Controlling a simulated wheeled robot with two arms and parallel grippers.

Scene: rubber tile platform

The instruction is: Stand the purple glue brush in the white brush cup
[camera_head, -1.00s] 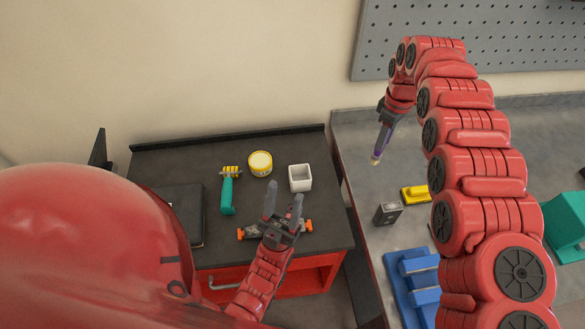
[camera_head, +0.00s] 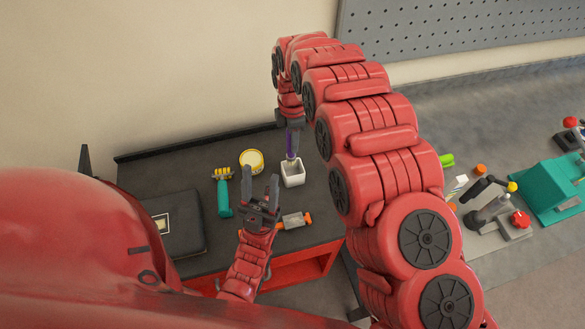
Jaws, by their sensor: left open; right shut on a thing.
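The white brush cup (camera_head: 292,178) stands on the black top of the small cart. The purple glue brush (camera_head: 290,144) hangs upright, bristles down, in my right gripper (camera_head: 290,126), which is shut on its upper part. The brush's lower end is over the cup's opening or just inside it; I cannot tell which. My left gripper (camera_head: 260,188) is open and empty, fingers pointing up, left of and nearer than the cup.
A yellow-and-white tin (camera_head: 251,161) stands left of the cup, with a teal-handled tool (camera_head: 223,194) beside it. An orange-and-grey tool (camera_head: 294,220) lies in front. A black case (camera_head: 171,225) is at left. The grey bench (camera_head: 440,128) with more items is at right.

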